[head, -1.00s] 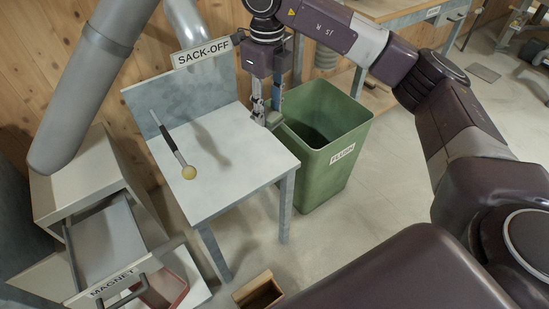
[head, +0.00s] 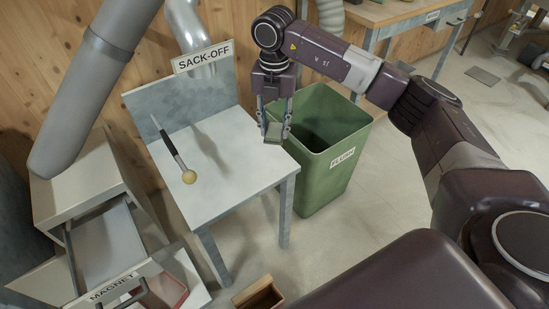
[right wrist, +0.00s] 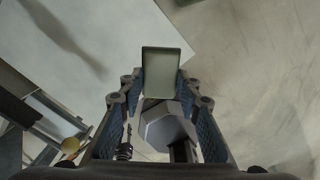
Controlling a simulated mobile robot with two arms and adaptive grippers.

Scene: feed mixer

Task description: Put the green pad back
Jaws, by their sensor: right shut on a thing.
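My right gripper (head: 274,130) is shut on the green pad (head: 274,132), a small grey-green block. The gripper points down above the right edge of the white-topped sack-off table (head: 235,153), close to the rim of the green flush bin. In the right wrist view the pad (right wrist: 165,70) sits between the blue-lined fingers, with its pale flat face showing. Behind it are the table top and the floor. Whether the pad touches the table edge cannot be told. My left gripper is not in view.
A green bin (head: 330,178) marked FLUSH stands right of the table. An open drawer marked MAGNET (head: 110,245) is at the lower left. A wooden box (head: 259,295) is on the floor.

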